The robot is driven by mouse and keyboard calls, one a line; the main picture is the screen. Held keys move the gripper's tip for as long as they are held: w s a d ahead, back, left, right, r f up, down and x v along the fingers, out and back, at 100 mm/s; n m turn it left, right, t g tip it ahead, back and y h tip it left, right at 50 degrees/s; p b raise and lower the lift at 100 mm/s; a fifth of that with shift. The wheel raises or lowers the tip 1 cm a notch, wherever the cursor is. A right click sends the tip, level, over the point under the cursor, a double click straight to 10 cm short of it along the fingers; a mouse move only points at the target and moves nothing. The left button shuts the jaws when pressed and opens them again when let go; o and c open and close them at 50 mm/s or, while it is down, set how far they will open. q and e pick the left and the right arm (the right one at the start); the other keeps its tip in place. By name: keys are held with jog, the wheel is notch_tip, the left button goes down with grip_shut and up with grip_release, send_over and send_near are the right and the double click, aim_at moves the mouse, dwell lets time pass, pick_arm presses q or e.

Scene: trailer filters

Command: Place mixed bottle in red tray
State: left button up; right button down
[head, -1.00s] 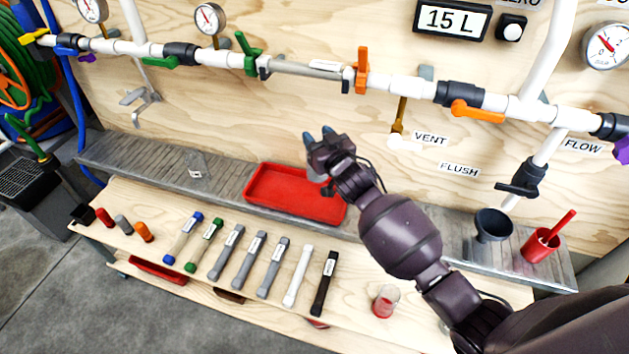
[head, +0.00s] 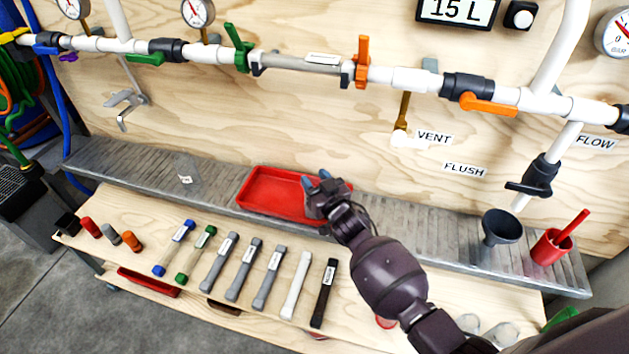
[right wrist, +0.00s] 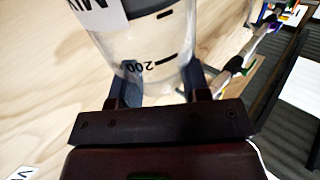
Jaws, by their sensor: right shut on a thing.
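The mixed bottle (right wrist: 150,55) is clear with a dark band, a white label partly reading "MIX" and a "200" mark in the right wrist view. My right gripper (right wrist: 162,82) is shut on it, one finger on each side. In the head view my right gripper (head: 322,186) is over the right end of the red tray (head: 268,190), and I cannot make out the bottle there. I cannot tell whether the bottle touches the tray. The tray's left and middle look empty. My left gripper is not in view.
The tray sits on a grey ledge (head: 410,220) below a plywood pipe panel. A small clear container (head: 187,170) stands left of it. A dark funnel (head: 500,228) and a red cup (head: 549,248) stand at the right. Several labelled tubes (head: 245,270) lie on the bench in front.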

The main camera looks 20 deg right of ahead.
jog(key=shift+r, duration=0.1)
jog(key=c, duration=0.6)
grip_release()
jog(key=shift+f, duration=0.2)
jog(key=shift+r, duration=0.2)
jog(key=s+d+f+g+h, duration=0.1)
jog(key=s+d+f+g, duration=0.1)
jog(key=s, duration=1)
jog(key=s+d+f+g+h+p, duration=0.1)
jog(key=s+d, duration=0.3)
jog(key=s, duration=0.8)
jog(key=s+d+f+m+g+h, duration=0.1)
jog(key=s+d+f+g, duration=0.2)
jog(key=s, duration=0.9)
jog(key=shift+f+g+p, duration=0.3)
jog(key=shift+f+p, duration=0.1)
jog(key=shift+f, duration=0.15)
